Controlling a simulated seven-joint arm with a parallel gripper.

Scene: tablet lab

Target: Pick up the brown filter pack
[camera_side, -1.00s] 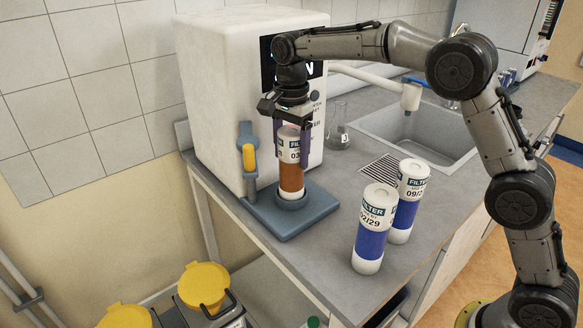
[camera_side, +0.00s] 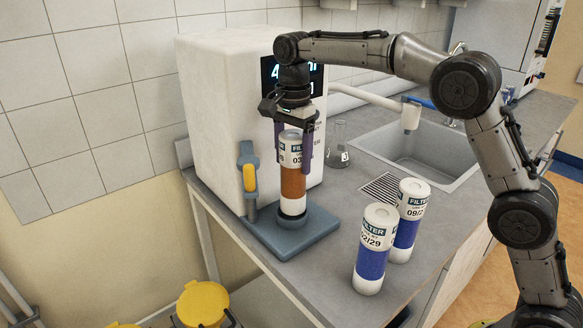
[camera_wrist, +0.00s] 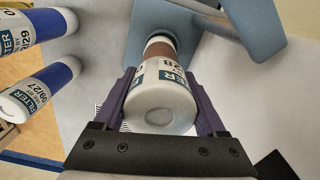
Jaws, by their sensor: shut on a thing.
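The brown filter pack (camera_side: 293,182) is an upright cylinder with a brown band, a white label and white ends. My gripper (camera_side: 293,148) reaches down from above, with its purple fingers on either side of the pack's upper part, shut on it. The pack is at the round ring of the blue-grey base (camera_side: 325,222), with its white lower end showing above the ring. I cannot tell whether its bottom is clear of the ring. In the wrist view the pack (camera_wrist: 162,88) lies between the fingers of my gripper (camera_wrist: 160,95).
Two blue-banded filter packs (camera_side: 371,255) (camera_side: 407,228) stand at the right on the counter. The white machine (camera_side: 225,110) is just behind the base, with a yellow-handled lever (camera_side: 250,178) at its left. A glass flask (camera_side: 338,150) and a sink (camera_side: 425,150) are beyond.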

